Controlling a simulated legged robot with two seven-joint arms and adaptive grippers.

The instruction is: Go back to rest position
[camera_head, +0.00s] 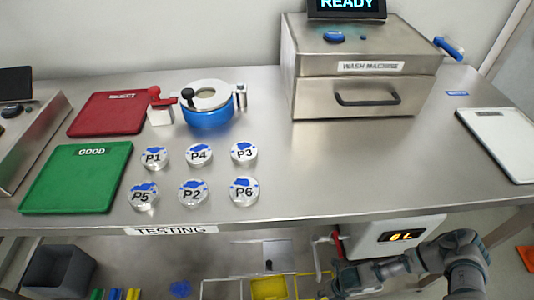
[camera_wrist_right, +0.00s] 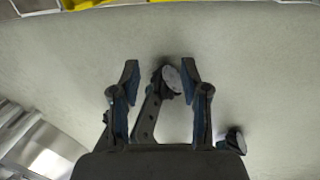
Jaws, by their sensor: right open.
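My right arm comes in at the lower right of the head view, in front of and below the table edge. Its gripper (camera_head: 338,284) is small and partly hard to make out there. In the right wrist view the same gripper (camera_wrist_right: 160,76) has its fingers apart, with nothing between them but pale floor behind. My left arm and gripper are not in view.
The steel table (camera_head: 300,165) holds several labelled round samples, a green tray (camera_head: 75,185), a red tray (camera_head: 105,110), a blue-based device (camera_head: 208,116), a wash machine (camera_head: 350,90) and a white tray (camera_head: 502,140). Below are a grey bin (camera_head: 58,270) and yellow container (camera_head: 268,287).

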